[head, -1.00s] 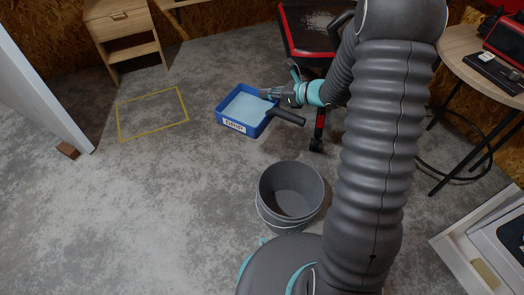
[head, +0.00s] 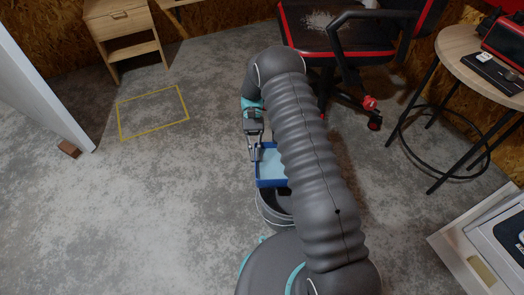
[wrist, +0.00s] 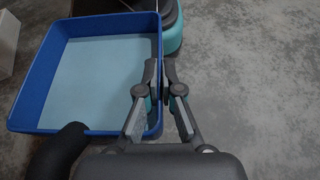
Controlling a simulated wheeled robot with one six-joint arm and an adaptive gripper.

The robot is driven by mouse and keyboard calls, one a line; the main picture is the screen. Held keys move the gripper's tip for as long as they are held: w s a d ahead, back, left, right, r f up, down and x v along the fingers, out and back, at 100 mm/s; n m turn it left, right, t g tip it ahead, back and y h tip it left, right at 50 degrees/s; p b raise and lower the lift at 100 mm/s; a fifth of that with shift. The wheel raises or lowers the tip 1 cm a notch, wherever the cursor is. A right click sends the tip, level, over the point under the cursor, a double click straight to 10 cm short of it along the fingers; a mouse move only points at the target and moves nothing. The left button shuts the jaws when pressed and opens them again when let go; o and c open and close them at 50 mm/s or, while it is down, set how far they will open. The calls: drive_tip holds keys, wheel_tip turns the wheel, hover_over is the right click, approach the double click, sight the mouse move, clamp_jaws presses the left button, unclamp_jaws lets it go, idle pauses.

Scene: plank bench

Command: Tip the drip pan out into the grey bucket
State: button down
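The drip pan (head: 273,183) is a blue square tray with pale blue liquid in it and looks roughly level. It hangs over the grey bucket (head: 270,218), covering part of its mouth. My arm hides the pan's right part and some of the bucket in the head view.
A yellow floor outline (head: 153,112) is empty at the left. A black and red chair (head: 345,40) stands behind my arm, a round wooden table (head: 470,65) at the right. A white door (head: 40,75) and a small brown block (head: 69,149) are at far left.

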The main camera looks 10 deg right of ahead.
drive_tip(key=h, duration=0.1)
drive_tip(key=d+n, duration=0.1)
drive_tip(key=n+h, duration=0.1)
drive_tip(key=shift+w+d+f+h, duration=0.3)
drive_tip(key=shift+w+d+f, duration=0.05)
drive_tip(key=shift+d, duration=0.05)
drive_tip(key=shift+w+d+n+h, duration=0.15)
drive_tip(key=shift+d+n+h, duration=0.1)
drive_tip(key=shift+n+h, duration=0.15)
drive_tip(key=shift+w+d+r+t, duration=0.1)
drive_tip(key=shift+d+t, duration=0.05)
drive_tip(key=shift+t, duration=0.15)
drive_tip(key=shift+s+r+t+p, duration=0.2)
drive_tip(key=shift+r+t+p, duration=0.65)
drive_tip(key=shift+t+p, duration=0.05)
drive_tip(key=r+t, duration=0.1)
drive_tip(key=t, duration=0.2)
drive_tip(key=shift+s+r+y, duration=0.2)
drive_tip(key=shift+r+y, duration=0.1)
drive_tip(key=shift+r, duration=0.05)
drive_tip(key=shift+s+d+r+t+y+b, duration=0.1)
drive_tip(key=shift+s+r+t+y+b, duration=0.15)
drive_tip(key=shift+t+b, duration=0.45)
drive_tip(key=shift+s+d+r+t+y+b, duration=0.15)
drive_tip(key=shift+s+t+b, duration=0.3)
drive_tip(key=shift+b, duration=0.45)
drive_tip(key=shift+s+r+t+b, duration=0.35)
drive_tip(key=shift+t+b, duration=0.5)
drive_tip(key=shift+b, duration=0.45)
